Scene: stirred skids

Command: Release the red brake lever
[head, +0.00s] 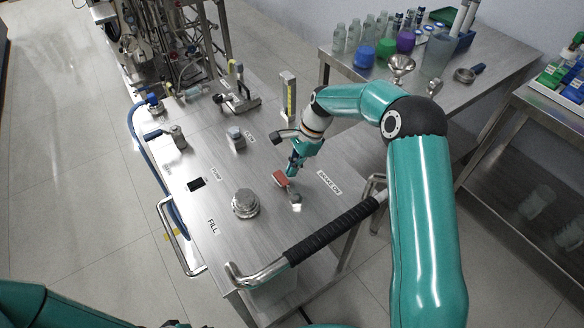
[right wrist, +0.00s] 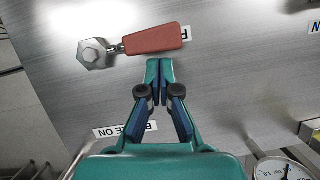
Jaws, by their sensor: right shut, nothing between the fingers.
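The red brake lever (head: 281,179) is on the steel skid top in the head view, with its pivot (head: 297,205) towards the near side. In the right wrist view the red handle (right wrist: 152,40) extends right from a metal hex pivot (right wrist: 95,53). My right gripper (head: 292,170) is shut and empty, with its tips right by the handle. In the right wrist view the shut fingertips (right wrist: 159,66) are just below the handle; I cannot tell whether they touch it. The handle partly covers a label. My left gripper is out of view.
A "BRAKE ON" label (head: 329,183) lies right of the lever. A round metal cap (head: 245,203) stands left of it, and a black-gripped push bar (head: 333,231) crosses the near edge. A bench (head: 490,85) with bottles stands behind. A gauge (right wrist: 281,170) shows in the right wrist view.

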